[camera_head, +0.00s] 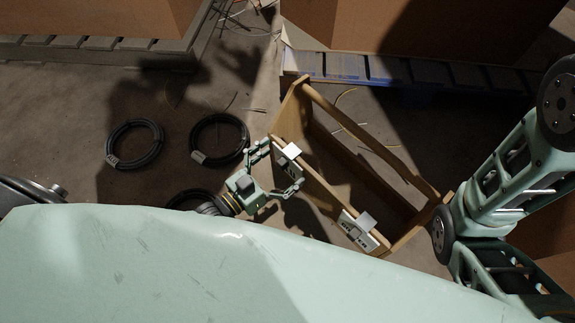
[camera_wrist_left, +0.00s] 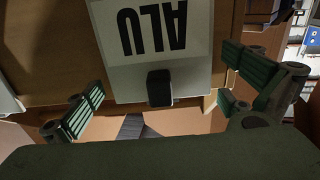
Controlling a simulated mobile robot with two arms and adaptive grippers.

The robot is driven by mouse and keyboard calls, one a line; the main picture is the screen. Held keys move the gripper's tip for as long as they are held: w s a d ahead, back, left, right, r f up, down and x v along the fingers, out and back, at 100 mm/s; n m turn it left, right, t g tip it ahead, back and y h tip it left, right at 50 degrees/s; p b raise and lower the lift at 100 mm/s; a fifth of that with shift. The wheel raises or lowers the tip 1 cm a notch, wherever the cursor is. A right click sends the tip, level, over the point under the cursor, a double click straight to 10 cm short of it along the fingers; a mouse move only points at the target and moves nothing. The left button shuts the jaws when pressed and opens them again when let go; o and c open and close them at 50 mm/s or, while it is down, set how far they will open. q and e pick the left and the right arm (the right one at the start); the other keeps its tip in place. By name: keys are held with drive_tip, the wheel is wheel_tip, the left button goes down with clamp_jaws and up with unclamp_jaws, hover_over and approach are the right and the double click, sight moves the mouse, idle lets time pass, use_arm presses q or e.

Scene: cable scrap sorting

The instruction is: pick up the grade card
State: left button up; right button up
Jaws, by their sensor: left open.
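A white grade card (camera_head: 289,150) is on the near side of a wooden tote (camera_head: 322,190). In the left wrist view the card (camera_wrist_left: 152,72) reads "ALU" upside down, with a black clip at its lower edge. A second pale card (camera_head: 364,222) is farther right along the same side. My left gripper (camera_head: 276,169) is open around the first card's place; in the left wrist view its green-padded fingers (camera_wrist_left: 165,92) stand apart on either side of the card. I cannot tell whether they touch it. My right gripper is not in view.
Black cable coils (camera_head: 134,143) (camera_head: 219,138) lie on the concrete floor left of the tote. The tote's long handle (camera_head: 365,136) spans its top. Slatted pallets with large brown boxes (camera_head: 420,25) stand behind. Loose cable scraps lie about.

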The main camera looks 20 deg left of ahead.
use_arm(q)
drive_tip(key=shift+w+d, duration=0.1)
drive_tip(key=shift+w, duration=0.05)
drive_tip(key=c, duration=0.9)
drive_tip(key=shift+c, duration=0.2)
drive_tip(key=shift+r, duration=0.15)
